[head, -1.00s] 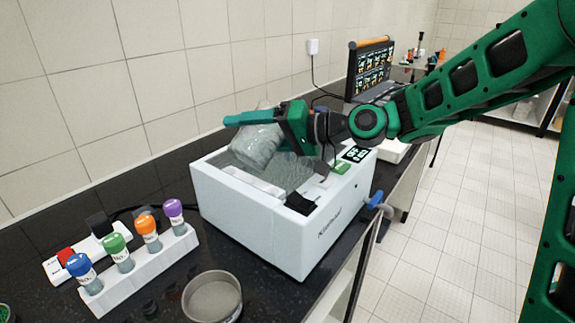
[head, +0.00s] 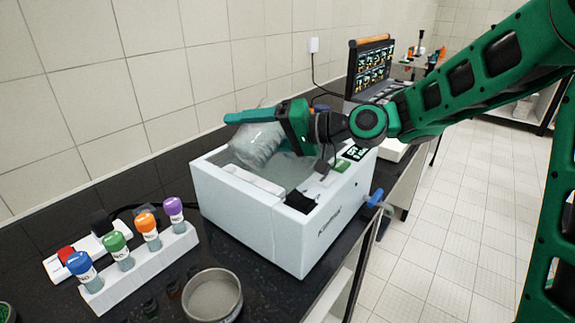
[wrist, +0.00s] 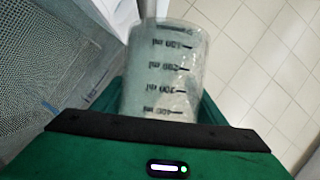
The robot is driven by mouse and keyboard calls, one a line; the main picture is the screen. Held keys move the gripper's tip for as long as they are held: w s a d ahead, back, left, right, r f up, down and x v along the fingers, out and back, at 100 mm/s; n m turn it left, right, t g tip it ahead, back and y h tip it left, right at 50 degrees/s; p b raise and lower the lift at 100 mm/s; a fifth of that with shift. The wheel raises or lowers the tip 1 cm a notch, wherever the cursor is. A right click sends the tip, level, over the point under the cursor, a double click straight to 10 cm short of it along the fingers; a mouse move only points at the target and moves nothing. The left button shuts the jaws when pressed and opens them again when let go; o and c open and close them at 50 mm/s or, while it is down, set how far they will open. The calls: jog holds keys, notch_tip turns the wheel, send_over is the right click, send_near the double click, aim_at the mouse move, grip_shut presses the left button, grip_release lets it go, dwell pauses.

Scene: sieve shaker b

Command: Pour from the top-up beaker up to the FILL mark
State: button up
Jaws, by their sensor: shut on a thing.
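My green gripper (head: 262,122) is shut on a clear beaker (head: 256,146) and holds it tilted over the open top of a white box-shaped bath (head: 236,212). In the wrist view the beaker (wrist: 165,75) shows black ml graduations, and my gripper's dark edge (wrist: 158,131) lies across its near end. A mesh-like grey surface (wrist: 60,70) fills the left of that view. Whether liquid is leaving the beaker cannot be made out. The FILL mark and the liquid level in the bath cannot be read.
A white rack (head: 150,266) with several colour-capped bottles stands left of the bath. A round metal sieve (head: 212,296) sits in front of it. A power strip (head: 85,252) lies behind the rack. A blue-handled tap (head: 375,198) juts from the bath's right side. A laptop (head: 370,70) stands behind.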

jog(key=shift+m, duration=0.3)
dwell(0.7)
jog(key=shift+w+d+r+m+y+p, duration=0.1)
jog(key=shift+r+m+y+p, duration=0.4)
jog(key=shift+r+m+p, duration=0.1)
dwell(2.3)
jog(key=shift+w+d+f+m+y, duration=0.2)
jog(key=shift+w+d+m+y, duration=0.15)
jog(key=shift+w+m, duration=0.2)
dwell(1.8)
jog(key=shift+s, duration=0.1)
jog(key=shift+s+a+r+n, duration=0.3)
jog(key=shift+s+a+n, duration=0.15)
jog(key=shift+s+n, duration=0.1)
jog(key=shift+s+f+n+h, duration=0.25)
jog(key=shift+f+n+h, duration=0.4)
jog(key=shift+n+h, duration=0.1)
jog(key=shift+w+n, duration=0.25)
jog(key=shift+n, duration=0.1)
